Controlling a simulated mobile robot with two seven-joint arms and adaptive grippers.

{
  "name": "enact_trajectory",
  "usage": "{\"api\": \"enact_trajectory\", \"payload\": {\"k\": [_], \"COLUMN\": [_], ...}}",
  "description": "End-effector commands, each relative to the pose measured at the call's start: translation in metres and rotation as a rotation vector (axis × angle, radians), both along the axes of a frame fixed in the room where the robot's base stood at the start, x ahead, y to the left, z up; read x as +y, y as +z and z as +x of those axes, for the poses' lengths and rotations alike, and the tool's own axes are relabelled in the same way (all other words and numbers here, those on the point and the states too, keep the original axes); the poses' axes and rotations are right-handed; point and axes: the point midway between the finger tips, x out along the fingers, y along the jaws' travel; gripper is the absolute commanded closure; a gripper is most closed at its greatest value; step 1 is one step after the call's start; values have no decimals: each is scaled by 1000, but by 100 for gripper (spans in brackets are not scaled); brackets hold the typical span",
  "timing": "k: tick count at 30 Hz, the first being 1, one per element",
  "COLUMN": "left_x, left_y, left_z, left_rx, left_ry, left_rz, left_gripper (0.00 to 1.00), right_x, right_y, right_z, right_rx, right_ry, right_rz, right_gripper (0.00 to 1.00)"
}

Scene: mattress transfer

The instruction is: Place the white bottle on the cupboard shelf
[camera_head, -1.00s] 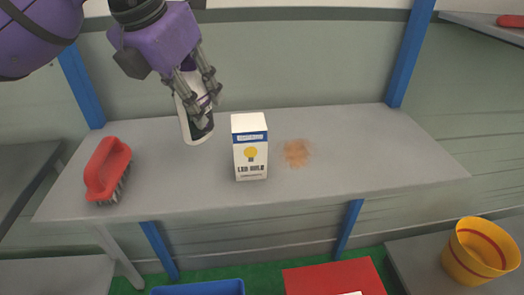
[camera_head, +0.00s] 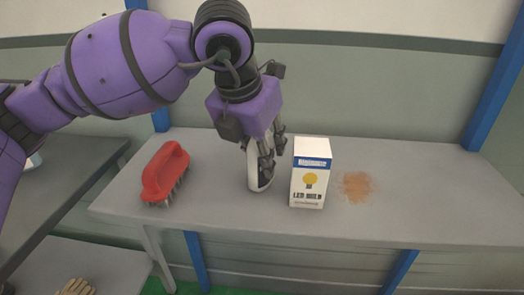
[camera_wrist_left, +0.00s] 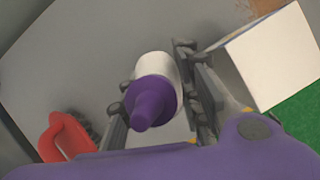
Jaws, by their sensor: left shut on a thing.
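The white bottle (camera_head: 256,178) is between the fingers of my left gripper (camera_head: 266,160), which is shut on it. It looks near upright, with its base at or just above the grey shelf (camera_head: 420,215); I cannot tell if it touches. In the left wrist view the bottle's white body (camera_wrist_left: 155,66) and purple cap show between the fingers (camera_wrist_left: 165,98). The gripper covers its upper part in the head view. My right gripper is not in view.
A white LED bulb box (camera_head: 310,175) stands close to the right of the bottle. A red brush (camera_head: 165,172) lies to the left. A brown stain (camera_head: 356,186) marks the shelf right of the box. Blue posts (camera_head: 495,85) stand behind. A tan glove (camera_head: 74,287) lies lower left.

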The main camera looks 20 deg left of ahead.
Motion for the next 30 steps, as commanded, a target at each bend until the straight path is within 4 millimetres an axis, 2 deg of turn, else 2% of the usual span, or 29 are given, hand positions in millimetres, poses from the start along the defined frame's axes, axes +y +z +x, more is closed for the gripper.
{"api": "enact_trajectory", "payload": {"k": [10, 11, 15, 24, 30], "left_x": [0, 0, 0, 0, 0], "left_y": [-4, -5, -4, -2, 18], "left_z": [0, 0, 0, 0, -6], "left_rx": [-2, -1, -1, -2, -6], "left_ry": [-1, 0, 0, 0, -2], "left_rz": [-2, -1, -1, -1, -3], "left_gripper": [100, 67, 50, 50, 50], "right_x": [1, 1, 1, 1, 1], "right_y": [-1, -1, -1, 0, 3], "right_z": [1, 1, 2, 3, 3], "right_rx": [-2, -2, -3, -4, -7], "right_ry": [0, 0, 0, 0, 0], "right_rz": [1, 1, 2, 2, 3], "right_gripper": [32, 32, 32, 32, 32]}}
